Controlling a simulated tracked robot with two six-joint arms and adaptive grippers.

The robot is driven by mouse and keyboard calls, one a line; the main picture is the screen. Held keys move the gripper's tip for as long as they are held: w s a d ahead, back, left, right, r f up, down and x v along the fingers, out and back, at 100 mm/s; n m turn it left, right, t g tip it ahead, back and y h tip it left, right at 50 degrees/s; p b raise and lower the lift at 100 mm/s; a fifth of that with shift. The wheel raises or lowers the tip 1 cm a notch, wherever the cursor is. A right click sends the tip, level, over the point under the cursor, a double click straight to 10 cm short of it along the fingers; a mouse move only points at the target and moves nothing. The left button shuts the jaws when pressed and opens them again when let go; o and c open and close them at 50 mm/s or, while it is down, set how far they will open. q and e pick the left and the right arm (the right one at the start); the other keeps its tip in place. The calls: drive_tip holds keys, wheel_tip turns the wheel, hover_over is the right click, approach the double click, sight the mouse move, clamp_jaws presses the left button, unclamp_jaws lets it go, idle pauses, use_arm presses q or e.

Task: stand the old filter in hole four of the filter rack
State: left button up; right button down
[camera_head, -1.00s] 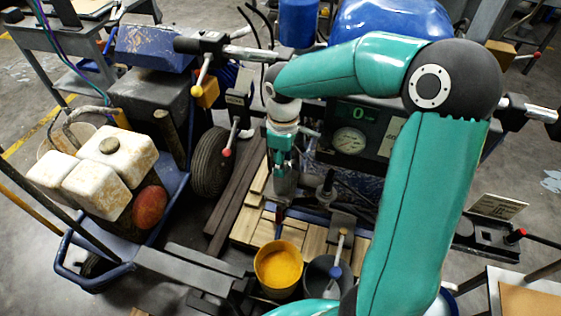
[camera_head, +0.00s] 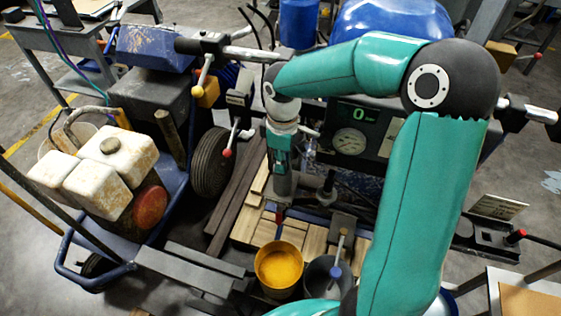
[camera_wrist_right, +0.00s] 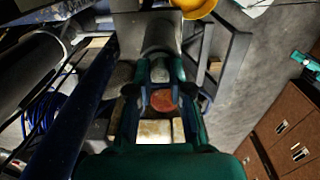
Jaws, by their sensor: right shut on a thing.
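My right gripper (camera_head: 281,168) comes down from above in the middle of the head view, over the wooden slats. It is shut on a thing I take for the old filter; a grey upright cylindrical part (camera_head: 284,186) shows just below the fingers. In the right wrist view the fingers (camera_wrist_right: 162,92) close on either side, with a dull red round face (camera_wrist_right: 162,101) between them; I cannot tell if this belongs to the held thing. I cannot make out the filter rack or its holes for certain. My left gripper is not in view.
A yellow-filled bucket (camera_head: 279,268) and a dark bucket (camera_head: 322,279) stand in front of the slatted wooden deck (camera_head: 252,224). A gauge panel (camera_head: 352,138) is close to the right of my gripper, and a tyre (camera_head: 211,163) is to its left.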

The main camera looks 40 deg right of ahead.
drive_tip(key=shift+w+r+p, duration=0.15)
drive_tip(key=shift+r+p, duration=0.5)
drive_tip(key=shift+r, duration=0.15)
drive_tip(key=shift+r, duration=0.2)
wheel_tip(320, 180, up, 10)
drive_tip(key=p, duration=0.8)
idle(1.0)
